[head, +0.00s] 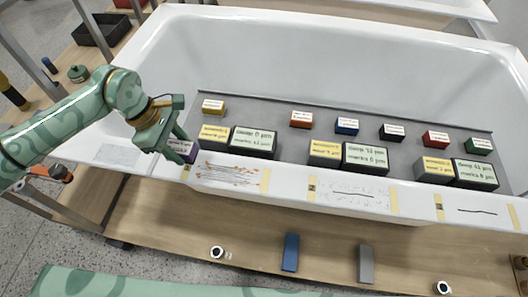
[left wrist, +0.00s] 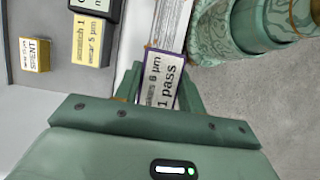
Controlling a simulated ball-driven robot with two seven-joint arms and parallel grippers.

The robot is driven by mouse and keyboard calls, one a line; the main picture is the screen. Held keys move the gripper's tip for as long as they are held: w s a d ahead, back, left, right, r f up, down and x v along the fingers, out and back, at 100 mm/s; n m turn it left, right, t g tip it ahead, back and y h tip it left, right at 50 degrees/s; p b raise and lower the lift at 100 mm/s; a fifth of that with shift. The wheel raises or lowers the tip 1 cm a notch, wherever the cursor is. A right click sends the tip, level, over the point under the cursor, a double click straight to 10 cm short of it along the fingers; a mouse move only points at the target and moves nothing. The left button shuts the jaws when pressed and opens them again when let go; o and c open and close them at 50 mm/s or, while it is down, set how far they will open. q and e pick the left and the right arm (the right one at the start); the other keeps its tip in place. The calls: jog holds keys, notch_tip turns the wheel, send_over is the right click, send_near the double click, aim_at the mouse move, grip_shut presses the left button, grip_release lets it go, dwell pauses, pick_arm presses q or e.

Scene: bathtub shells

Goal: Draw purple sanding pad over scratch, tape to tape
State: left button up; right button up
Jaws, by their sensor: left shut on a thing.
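The purple sanding pad (head: 189,152) is held in my left gripper (head: 178,146), at the left end of the tub rim. Its white label, reading about "makes 6 µm, 1 pass", faces the left wrist view (left wrist: 160,82). The pad is just behind the left tape (head: 186,173) of the left scratch patch (head: 228,175), which has many orange-brown marks. A second tape strip (head: 265,181) closes that patch on the right. I cannot tell whether the pad touches the rim. My right gripper is not in view.
Other taped patches lie along the rim: one with faint scratches (head: 352,194), one with a single dark line (head: 477,211). Labelled blocks, including a dark one (head: 252,142) and a yellow one (head: 213,134), stand on a grey mat (head: 270,109) behind the rim. Blue (head: 290,252) and grey (head: 366,263) bars lie in front.

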pick_arm(q)
jog(key=shift+r+p, duration=0.4)
jog(key=shift+r, duration=0.35)
jog(key=shift+s+m+g, duration=0.2)
jog(key=shift+m+g, duration=0.1)
jog(key=shift+m, duration=0.3)
jog(key=s+d+r+m+g+y, duration=0.2)
jog(key=s+r+m+g+y, duration=0.3)
jog(key=s+m, duration=0.75)
jog(key=w+r+m+t, duration=0.1)
jog(key=w+r+m, duration=0.2)
jog(key=w+r, duration=0.2)
jog(key=shift+h, duration=0.3)
jog(key=shift+w, duration=0.1)
jog(key=shift+t, duration=0.3)
dwell(0.5)
